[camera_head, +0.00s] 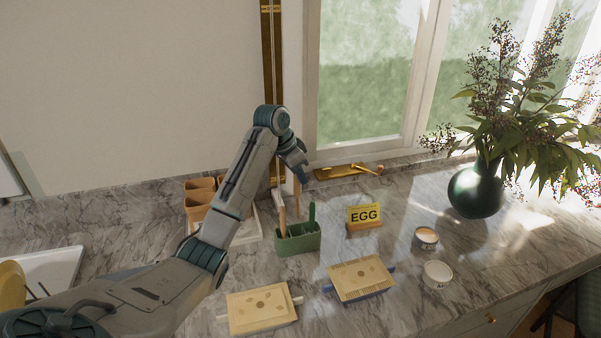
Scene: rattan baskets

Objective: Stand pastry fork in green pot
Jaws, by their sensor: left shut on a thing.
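The green pot (298,244) is a small box-shaped holder with compartments, standing on the marble counter near the middle of the view. A light-brown handle (282,216) and a green handle (312,214) stand up from it. My left gripper (302,175) is above and slightly behind the pot, pointing down. It is shut on a thin, light-brown upright thing (297,192), likely the pastry fork. Its lower end is near the pot's back, and I cannot tell whether it is inside the pot. My right gripper is out of view.
An EGG sign (363,217) stands right of the pot. Two boards (262,308) (361,278) lie in front, two small round tins (426,236) (437,273) to the right. Brown containers (200,193) are behind my left arm; a green vase (475,188) stands far right.

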